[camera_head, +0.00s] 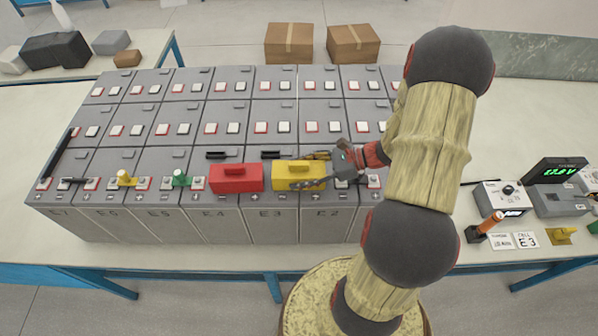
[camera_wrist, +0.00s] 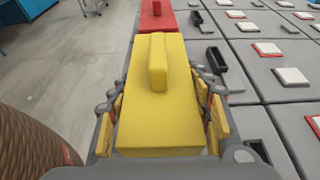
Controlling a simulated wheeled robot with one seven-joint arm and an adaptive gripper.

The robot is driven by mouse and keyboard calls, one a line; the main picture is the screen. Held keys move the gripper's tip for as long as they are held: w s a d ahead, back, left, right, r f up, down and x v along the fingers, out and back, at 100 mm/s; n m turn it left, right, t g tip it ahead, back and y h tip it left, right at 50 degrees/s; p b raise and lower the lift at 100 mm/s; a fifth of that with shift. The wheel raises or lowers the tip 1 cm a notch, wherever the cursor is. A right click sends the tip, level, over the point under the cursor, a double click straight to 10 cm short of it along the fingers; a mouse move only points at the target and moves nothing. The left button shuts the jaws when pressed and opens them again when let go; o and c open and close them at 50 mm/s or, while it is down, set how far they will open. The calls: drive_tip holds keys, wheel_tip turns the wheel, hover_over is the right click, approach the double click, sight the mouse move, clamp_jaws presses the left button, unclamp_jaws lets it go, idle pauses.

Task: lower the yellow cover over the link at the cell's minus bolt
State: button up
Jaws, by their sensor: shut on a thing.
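The yellow cover (camera_head: 290,170) is a block with a raised grip bar, at the front row across the border of the cells marked E3 and E2. My gripper (camera_head: 315,170) reaches in from the right and is shut on it; in the wrist view the fingers (camera_wrist: 160,108) flank the yellow cover (camera_wrist: 140,105) on both sides. The cover lies level, low over the cell tops; I cannot tell if it touches them. It hides the link and the bolts beneath. The E3 cell (camera_head: 271,222) stands under its left part.
A red cover (camera_head: 236,178) sits close left of the yellow one. A green clamp (camera_head: 180,178) and a yellow clamp (camera_head: 126,178) stand further left. A meter (camera_head: 503,197), a display (camera_head: 556,172) and an orange-handled tool (camera_head: 486,225) are at the right.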

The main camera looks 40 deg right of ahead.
drive_tip(key=shift+f, duration=0.25)
drive_tip(key=o, duration=1.2)
drive_tip(key=shift+o, duration=0.2)
drive_tip(key=v, duration=1.2)
